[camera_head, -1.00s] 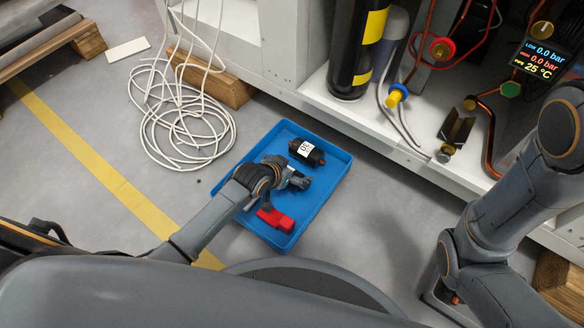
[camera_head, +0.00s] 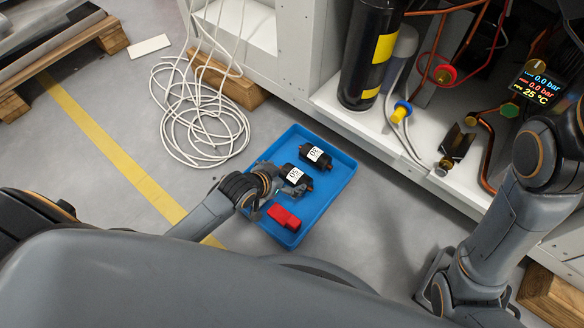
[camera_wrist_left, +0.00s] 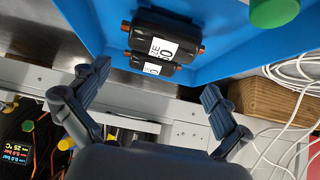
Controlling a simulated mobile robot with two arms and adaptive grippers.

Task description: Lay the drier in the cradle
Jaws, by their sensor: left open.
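Two black driers with white labels lie in the blue tray (camera_head: 335,192): the far drier (camera_head: 316,156) and the near drier (camera_head: 294,176). The dark V-shaped cradle (camera_head: 457,142) is empty on the white machine base.
A red object (camera_head: 284,217) lies in the tray's near part. A green round object (camera_wrist_left: 273,12) shows in the left wrist view. Coiled white cable (camera_head: 205,125) lies left of the tray. A black cylinder (camera_head: 368,50), valves and copper pipes surround the cradle. My right arm is at right.

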